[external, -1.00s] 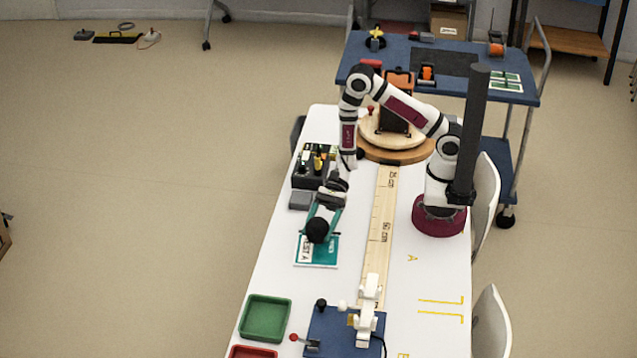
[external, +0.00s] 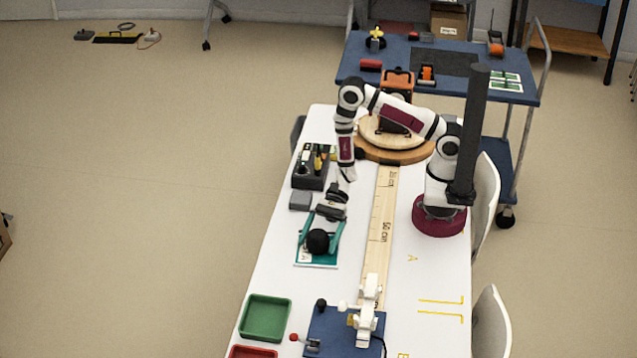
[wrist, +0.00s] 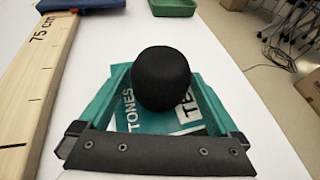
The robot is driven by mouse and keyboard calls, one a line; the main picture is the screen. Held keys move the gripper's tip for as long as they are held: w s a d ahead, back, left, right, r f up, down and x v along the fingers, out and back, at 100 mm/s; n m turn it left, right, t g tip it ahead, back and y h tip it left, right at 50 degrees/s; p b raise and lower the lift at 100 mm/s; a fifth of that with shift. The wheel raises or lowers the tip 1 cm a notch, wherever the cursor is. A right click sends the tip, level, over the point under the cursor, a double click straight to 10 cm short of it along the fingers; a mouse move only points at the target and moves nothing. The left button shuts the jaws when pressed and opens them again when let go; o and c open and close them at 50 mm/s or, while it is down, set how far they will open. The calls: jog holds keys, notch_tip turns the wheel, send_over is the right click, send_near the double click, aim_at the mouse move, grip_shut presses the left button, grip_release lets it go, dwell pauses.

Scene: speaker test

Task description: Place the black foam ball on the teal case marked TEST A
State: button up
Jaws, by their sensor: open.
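The black foam ball (external: 318,241) sits over the teal case (external: 324,263) marked TEST A on the white table, and appears to rest on it. In the wrist view the ball (wrist: 161,78) covers part of the case's lettering, and the teal case (wrist: 152,148) shows around it. My gripper (external: 319,238) points down over the case with its teal fingers spread on either side of the ball. It is open, with gaps between fingers and ball in the external view. The ball's underside is hidden.
A wooden ruler strip (external: 380,225) runs along the table to the right of the case. A grey block (external: 300,200) and a black organiser (external: 311,170) stand behind it. A green tray (external: 265,317) and a blue board (external: 335,335) lie toward the front.

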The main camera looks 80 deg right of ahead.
jog(key=shift+d+r, duration=0.1)
jog(key=shift+r, duration=0.1)
jog(key=v, duration=1.2)
jog(key=s+a+r+n+g+h, duration=0.3)
jog(key=s+r+n+g, duration=0.2)
jog(key=s+r+n, duration=0.5)
jog(key=s+d+r+n+t+h, duration=0.1)
jog(key=s+d+r+n+h, duration=0.4)
jog(key=s+d+r+h, duration=0.1)
jog(key=shift+s+d+t+h, duration=0.3)
jog(key=shift+s+d+h, duration=0.2)
jog(key=shift+s+h, duration=0.7)
jog(key=shift+r, duration=0.15)
